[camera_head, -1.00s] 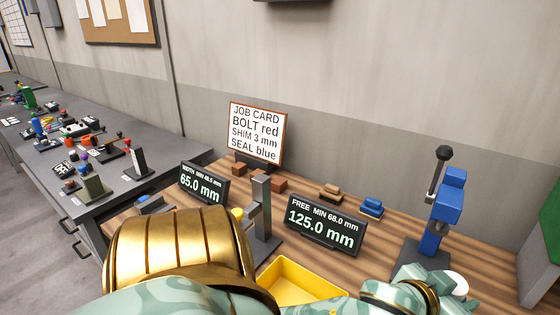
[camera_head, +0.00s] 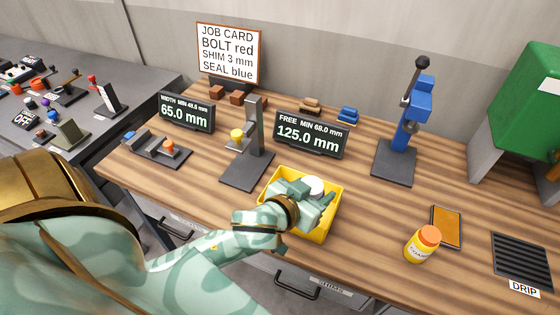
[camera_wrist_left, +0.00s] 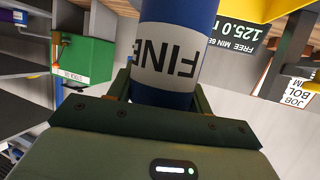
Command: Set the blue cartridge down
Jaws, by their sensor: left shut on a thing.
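My left gripper (camera_head: 306,193) is over the yellow bin (camera_head: 311,233) in the head view. It is shut on the blue cartridge (camera_wrist_left: 178,22), which has a white label reading "FINE" in the left wrist view. In the head view only a pale end of the cartridge (camera_head: 315,185) shows between the fingers, and its blue body is hidden. I cannot tell whether the cartridge touches the bin's floor. My right gripper is not in view.
Behind the bin stand a "FREE" display (camera_head: 311,134) and a grey gauge stand (camera_head: 253,140). A blue press (camera_head: 403,130) is behind right. An orange-capped bottle (camera_head: 422,244), an orange pad (camera_head: 446,227) and a drip grate (camera_head: 522,260) lie to the right. Wood between bin and bottle is clear.

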